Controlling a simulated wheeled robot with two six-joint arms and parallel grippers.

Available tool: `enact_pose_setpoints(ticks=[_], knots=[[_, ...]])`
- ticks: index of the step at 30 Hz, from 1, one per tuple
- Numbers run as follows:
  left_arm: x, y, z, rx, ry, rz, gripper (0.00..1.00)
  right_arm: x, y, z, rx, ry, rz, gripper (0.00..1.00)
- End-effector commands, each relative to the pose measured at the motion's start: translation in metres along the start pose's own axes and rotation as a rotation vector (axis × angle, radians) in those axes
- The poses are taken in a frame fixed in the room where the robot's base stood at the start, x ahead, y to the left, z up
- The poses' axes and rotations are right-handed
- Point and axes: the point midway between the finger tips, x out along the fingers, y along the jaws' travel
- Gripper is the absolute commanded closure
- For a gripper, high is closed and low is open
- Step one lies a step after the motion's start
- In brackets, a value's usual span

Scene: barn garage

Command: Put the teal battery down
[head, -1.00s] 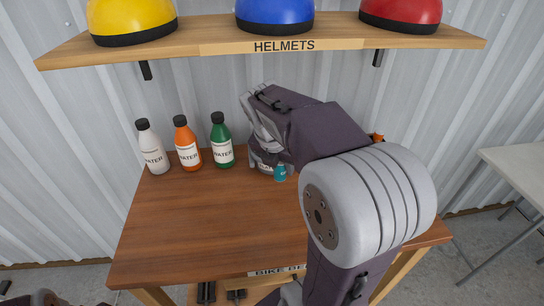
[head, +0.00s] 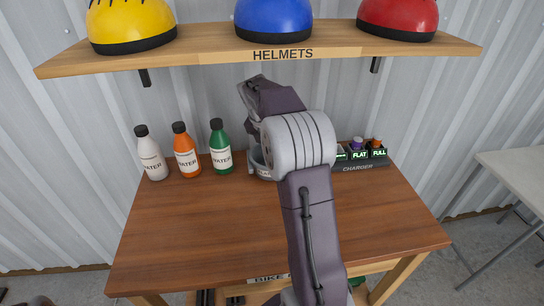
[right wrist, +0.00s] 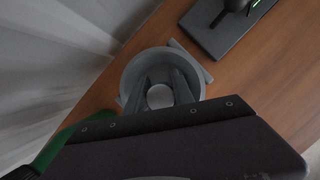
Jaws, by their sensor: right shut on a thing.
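My right gripper (right wrist: 160,92) points down into a round grey tub (right wrist: 132,72), with its fingers inside the rim. It is shut on the teal battery. Only a pale round shape (right wrist: 160,97) shows between the fingertips, perhaps the battery's end; no teal is visible now. Whether the battery touches the tub floor cannot be told. In the head view my right arm covers the gripper's fingers and much of the tub (head: 257,165), which stands at the back of the wooden bench (head: 220,225). My left gripper is not in view.
White (head: 151,156), orange (head: 186,152) and green (head: 221,148) water bottles stand left of the tub. A helmet shelf (head: 210,42) hangs above. The bench's front left is clear.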

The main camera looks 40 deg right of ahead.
Motion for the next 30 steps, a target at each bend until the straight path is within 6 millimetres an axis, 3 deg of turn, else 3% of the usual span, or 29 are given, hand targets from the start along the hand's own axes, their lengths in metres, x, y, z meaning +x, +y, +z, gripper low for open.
enact_pose_setpoints(ticks=[1, 5, 27, 28, 30], knots=[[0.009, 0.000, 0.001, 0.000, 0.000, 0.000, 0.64, 0.014, -0.001, -0.007, -0.002, 0.003, -0.003, 1.00], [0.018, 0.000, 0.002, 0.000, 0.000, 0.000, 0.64, 0.037, 0.000, -0.014, -0.001, 0.002, -0.002, 1.00], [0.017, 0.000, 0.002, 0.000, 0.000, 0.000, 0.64, 0.047, 0.002, -0.017, -0.001, 0.001, 0.000, 1.00], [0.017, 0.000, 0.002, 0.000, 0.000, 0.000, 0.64, 0.047, 0.002, -0.017, -0.001, 0.002, 0.000, 0.63], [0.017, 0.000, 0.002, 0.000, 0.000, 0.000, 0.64, 0.047, 0.002, -0.017, -0.001, 0.002, 0.000, 0.62]])
